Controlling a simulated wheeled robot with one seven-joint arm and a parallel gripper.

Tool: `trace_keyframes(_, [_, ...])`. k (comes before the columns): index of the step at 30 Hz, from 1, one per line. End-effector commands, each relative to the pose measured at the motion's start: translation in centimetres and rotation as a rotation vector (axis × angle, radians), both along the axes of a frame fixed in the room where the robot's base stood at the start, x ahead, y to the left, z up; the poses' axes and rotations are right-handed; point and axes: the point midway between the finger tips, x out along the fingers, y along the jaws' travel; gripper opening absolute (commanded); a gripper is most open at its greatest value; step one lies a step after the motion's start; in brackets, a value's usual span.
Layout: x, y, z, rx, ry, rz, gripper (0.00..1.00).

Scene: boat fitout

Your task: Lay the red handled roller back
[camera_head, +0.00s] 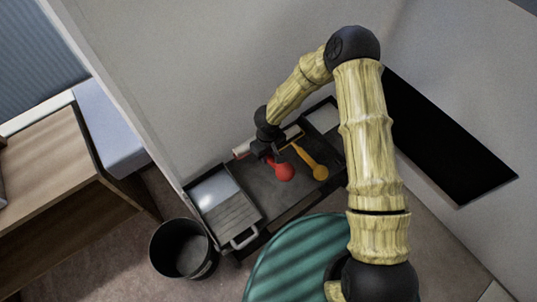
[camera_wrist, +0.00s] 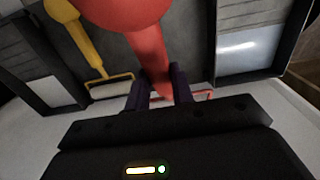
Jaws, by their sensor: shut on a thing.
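The red handled roller (camera_head: 283,172) is over the dark bench top in the head view. Its red handle (camera_wrist: 148,40) fills the upper middle of the wrist view. My gripper (camera_head: 272,153) is shut on the handle's narrow part; in the wrist view the two fingers (camera_wrist: 160,92) stand on either side of it. Part of a thin red frame shows just past the fingers. My gripper hides much of the roller's head end. Whether the roller touches the bench top I cannot tell.
A yellow handled roller (camera_head: 312,164) lies close on the right; it also shows in the wrist view (camera_wrist: 88,38). A paint tray (camera_head: 228,212) is at the left, another tray (camera_head: 322,117) at the right. A black bucket (camera_head: 183,250) stands on the floor. Walls rise behind.

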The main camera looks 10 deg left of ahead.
Motion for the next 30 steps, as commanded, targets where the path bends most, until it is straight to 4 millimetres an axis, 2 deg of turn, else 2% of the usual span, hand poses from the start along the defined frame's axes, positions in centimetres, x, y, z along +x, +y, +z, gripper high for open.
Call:
trace_keyframes(1, [0.0, 0.0, -1.1, 0.0, -0.001, 0.001, 0.0])
trace_keyframes(9, [0.0, 0.0, -3.6, 0.001, -0.001, 0.001, 0.0])
trace_keyframes(30, [-0.1, 0.1, -8.9, -0.001, 0.002, 0.002, 0.0])
